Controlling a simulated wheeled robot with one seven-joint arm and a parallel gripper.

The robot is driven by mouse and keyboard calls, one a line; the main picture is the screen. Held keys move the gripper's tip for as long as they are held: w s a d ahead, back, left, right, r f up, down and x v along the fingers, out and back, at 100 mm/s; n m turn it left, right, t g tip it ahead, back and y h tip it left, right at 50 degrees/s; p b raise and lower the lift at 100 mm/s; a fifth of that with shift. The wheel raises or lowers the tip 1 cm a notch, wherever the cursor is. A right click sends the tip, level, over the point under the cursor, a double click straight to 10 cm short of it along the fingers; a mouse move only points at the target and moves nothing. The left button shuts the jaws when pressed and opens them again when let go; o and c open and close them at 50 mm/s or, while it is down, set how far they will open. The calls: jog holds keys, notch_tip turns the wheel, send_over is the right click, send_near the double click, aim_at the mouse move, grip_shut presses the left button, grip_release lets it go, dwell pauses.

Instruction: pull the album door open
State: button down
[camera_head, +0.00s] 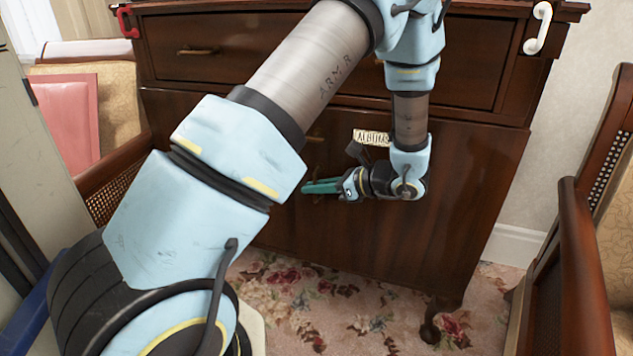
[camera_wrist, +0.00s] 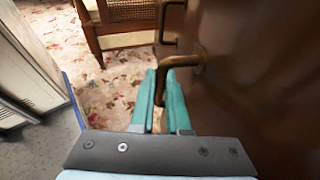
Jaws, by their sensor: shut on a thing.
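The album door (camera_head: 450,190) is the dark wood lower front of the cabinet, with a small "ALBUMS" label (camera_head: 371,138) near its top. It looks flush in the head view; I cannot tell whether it is slightly ajar. In the wrist view its brown face (camera_wrist: 260,70) fills the right side. A bent brass handle (camera_wrist: 184,63) stands out from it. My gripper (camera_head: 308,187) lies close along the door's front, teal fingers pointing left. In the wrist view its fingers (camera_wrist: 161,88) are closed around the handle's free end. My arm hides the door's left part in the head view.
A drawer with a brass pull (camera_head: 198,51) is above the door. A red hook (camera_head: 127,22) and a white hook (camera_head: 538,27) hang at the cabinet's top corners. Cane-sided chairs stand left (camera_head: 105,190) and right (camera_head: 572,270). Floral carpet (camera_head: 370,315) lies clear in front.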

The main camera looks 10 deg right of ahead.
jog(key=s+n+g+y+p, duration=0.3)
jog(key=s+n+g+p, duration=0.55)
jog(key=s, duration=2.05)
jog(key=s+d+n+g+h+p, duration=0.2)
jog(key=s+d+n+g, duration=0.4)
jog(key=s+d, duration=1.1)
jog(key=shift+s+d+g+h, duration=0.2)
jog(key=shift+s+g+h, duration=0.35)
jog(key=shift+s, duration=1.45)
jog(key=shift+f, duration=0.1)
jog(key=c, duration=1.2)
grip_release()
jog(key=shift+y, duration=0.25)
